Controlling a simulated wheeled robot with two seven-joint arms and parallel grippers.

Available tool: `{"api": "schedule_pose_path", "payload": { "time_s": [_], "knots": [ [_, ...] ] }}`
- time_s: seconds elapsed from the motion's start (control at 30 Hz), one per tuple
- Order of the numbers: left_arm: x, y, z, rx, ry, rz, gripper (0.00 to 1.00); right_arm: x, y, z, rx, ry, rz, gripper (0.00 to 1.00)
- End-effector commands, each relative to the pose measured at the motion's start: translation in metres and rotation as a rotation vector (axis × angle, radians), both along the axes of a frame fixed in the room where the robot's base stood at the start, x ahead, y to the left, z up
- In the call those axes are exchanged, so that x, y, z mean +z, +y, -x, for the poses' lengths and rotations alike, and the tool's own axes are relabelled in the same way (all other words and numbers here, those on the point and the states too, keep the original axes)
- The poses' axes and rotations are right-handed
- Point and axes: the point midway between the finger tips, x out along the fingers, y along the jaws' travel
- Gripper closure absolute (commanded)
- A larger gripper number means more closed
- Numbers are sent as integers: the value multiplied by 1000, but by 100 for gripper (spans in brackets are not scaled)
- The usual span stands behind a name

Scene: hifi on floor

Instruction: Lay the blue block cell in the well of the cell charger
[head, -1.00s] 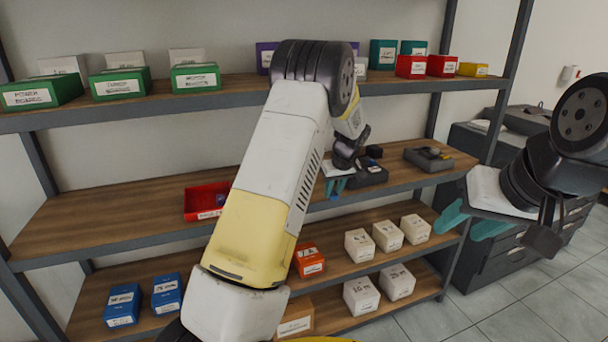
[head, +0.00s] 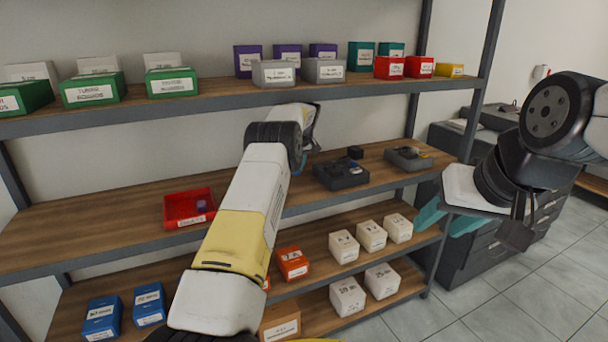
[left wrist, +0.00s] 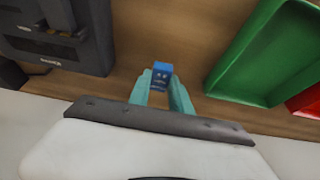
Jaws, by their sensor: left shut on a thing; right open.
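The blue block cell (left wrist: 162,75) is between the teal fingertips of my left gripper (left wrist: 165,88) in the left wrist view. That gripper is shut on it, above the wooden shelf. In the head view my left arm hides the cell and most of the gripper. A dark grey device (head: 342,172) and a second one (head: 408,158) sit on the middle shelf, right of my left arm; I cannot tell which is the cell charger. A dark grey device (left wrist: 85,52) also shows at the upper left of the left wrist view. My right gripper (head: 447,220) is open and empty, in front of the shelf's right end.
A red tray (head: 178,222) with a small dark purple item stands left on the middle shelf. A green tray (left wrist: 262,55) lies right of the held cell in the left wrist view. Labelled boxes fill parts of the upper and lower shelves. The middle shelf's far left is bare.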

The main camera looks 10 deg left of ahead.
Motion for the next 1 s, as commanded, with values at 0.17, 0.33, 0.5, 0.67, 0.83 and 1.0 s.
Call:
{"api": "schedule_pose_path", "payload": {
  "time_s": [0.17,0.33,0.5,0.67,0.83,1.0],
  "knots": [
    [0,5,-6,1,-1,0,100,0,0,0,0,0,0,54],
    [-2,8,-8,1,1,1,100,0,0,0,0,0,0,54],
    [-30,7,-7,0,2,0,100,0,0,0,0,0,0,54],
    [-35,7,-8,1,-2,1,100,0,0,0,0,0,0,54],
    [-35,7,-8,1,-1,0,100,0,0,0,0,0,0,54],
    [-37,7,-8,1,-1,0,56,0,0,0,0,0,0,54]
  ]
}}
